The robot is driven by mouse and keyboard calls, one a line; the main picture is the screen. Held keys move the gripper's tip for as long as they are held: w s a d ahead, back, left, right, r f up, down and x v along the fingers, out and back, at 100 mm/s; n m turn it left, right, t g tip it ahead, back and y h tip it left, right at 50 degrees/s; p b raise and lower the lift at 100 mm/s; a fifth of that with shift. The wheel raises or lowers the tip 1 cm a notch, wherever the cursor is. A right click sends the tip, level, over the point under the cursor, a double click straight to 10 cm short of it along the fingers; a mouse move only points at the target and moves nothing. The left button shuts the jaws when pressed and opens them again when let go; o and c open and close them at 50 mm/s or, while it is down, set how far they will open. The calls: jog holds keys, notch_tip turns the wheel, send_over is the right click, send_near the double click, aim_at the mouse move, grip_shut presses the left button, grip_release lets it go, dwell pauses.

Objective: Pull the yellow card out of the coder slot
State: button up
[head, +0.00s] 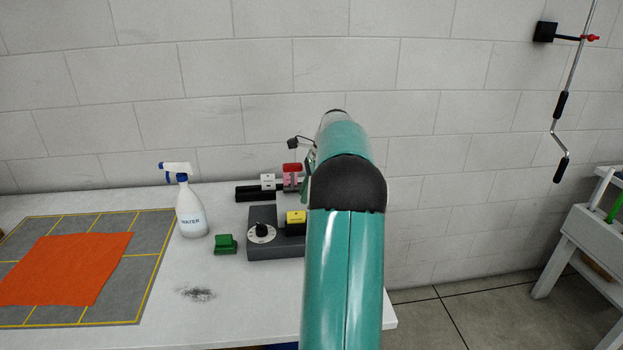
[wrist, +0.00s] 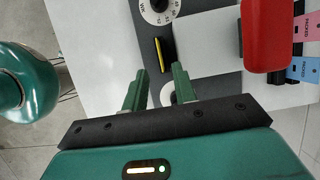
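The yellow card (head: 296,216) stands upright in the dark grey coder box (head: 262,247), beside the box's round dial (head: 262,232). In the wrist view I see the card (wrist: 159,54) almost edge-on as a thin yellow strip, with the dial (wrist: 158,8) beyond it. My gripper (wrist: 159,76) is open and empty. Its two green fingers point toward the card, one on each side of its line, and they do not appear to touch it.
A black rack (head: 252,194) with white, pink and red pieces stands behind the coder; a red block (wrist: 268,35) looms in the wrist view. A green block (head: 225,244), a spray bottle (head: 190,207) and an orange cloth (head: 65,268) lie left.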

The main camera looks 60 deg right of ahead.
aim_at(296, 212)
jog(key=x, duration=0.7)
jog(key=shift+w+a+f, duration=0.1)
jog(key=shift+f, duration=0.25)
jog(key=shift+c, duration=0.2)
grip_shut()
jog(key=shift+r, duration=0.95)
jog(key=shift+r, duration=0.35)
jog(key=shift+r, duration=0.65)
jog(key=shift+r, duration=0.35)
